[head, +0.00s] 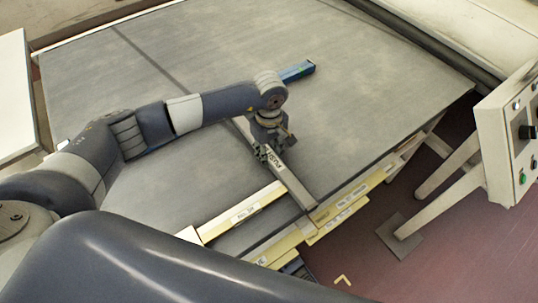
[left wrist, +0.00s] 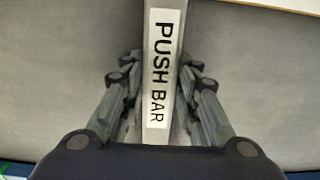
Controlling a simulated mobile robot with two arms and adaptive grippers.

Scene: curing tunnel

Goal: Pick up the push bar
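The push bar (head: 290,182) is a long grey bar with a white label. It lies across the grey tunnel belt, its near end at the belt's front edge. My left gripper (head: 268,150) is over its labelled part, pointing down. In the left wrist view the push bar (left wrist: 162,70) runs between the fingers of my left gripper (left wrist: 160,62), which close in against both its sides. I cannot tell whether the bar is clear of the belt. My right gripper is not in view.
The wide grey belt (head: 330,110) is mostly clear. A blue object (head: 297,71) lies on it behind my wrist. Yellow labelled rails (head: 245,210) line the front edge. A control panel (head: 515,135) with knobs and buttons stands at the right, above red floor.

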